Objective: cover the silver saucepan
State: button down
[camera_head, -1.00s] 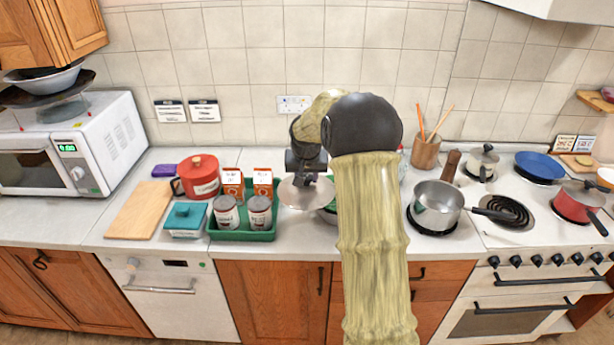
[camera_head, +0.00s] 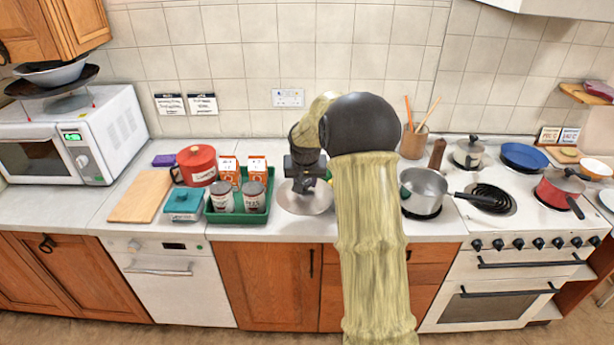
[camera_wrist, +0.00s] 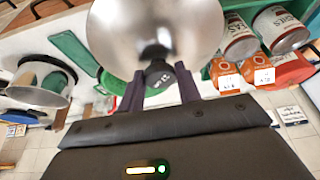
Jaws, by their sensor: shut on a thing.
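The silver saucepan (camera_head: 424,187) stands uncovered near the stove's left side, with its dark handle pointing right. It also shows in the wrist view (camera_wrist: 42,80) at the left. The lid is apart from the saucepan. My arm hides the counter between them.
The green tray (camera_head: 240,217) holds cans and orange boxes just left of the lid. A wooden pepper mill (camera_head: 437,155) and a utensil pot (camera_head: 413,145) stand behind the saucepan. A lidded pot (camera_head: 468,153), a blue pan (camera_head: 524,157) and a red pan (camera_head: 560,190) are to the right.

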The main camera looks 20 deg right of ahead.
jog(key=s+a+f+n+b, duration=0.1)
jog(key=s+a+f, duration=0.2)
jog(key=f, duration=0.4)
jog(key=s+a+f+n+y, duration=0.1)
jog(key=s+a+f, duration=0.3)
jog(key=f, duration=0.4)
jog(key=s+a+f+n+b, duration=0.1)
jog(key=s+a+f+n, duration=0.1)
jog(key=a+f, duration=0.3)
notch_tip(320, 180, down, 3)
jog(key=shift+s+a+f+y+b, duration=0.1)
jog(key=shift+s+a+y+b, duration=0.2)
jog(key=shift+s, duration=0.5)
